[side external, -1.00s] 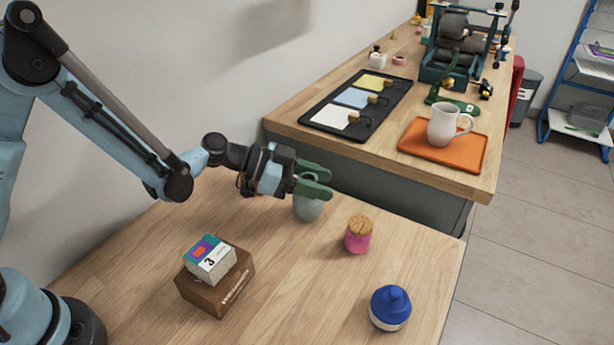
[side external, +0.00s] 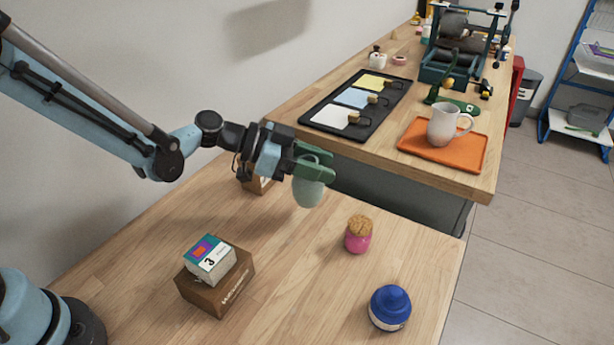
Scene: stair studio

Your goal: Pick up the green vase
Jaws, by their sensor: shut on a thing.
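The green vase (side external: 308,193) is pale green and rounded. It hangs from my gripper (side external: 318,167), whose green fingers are shut on its upper part. The vase appears raised above the light wooden table (side external: 310,290), near its far edge. The fingers hide part of its neck and rim.
A small box (side external: 209,262) lies on a brown box (side external: 232,285) at the left. Another brown box (side external: 260,184) is partly hidden behind my gripper. A second, higher table holds an orange tray (side external: 415,152) with a white jug (side external: 443,125).

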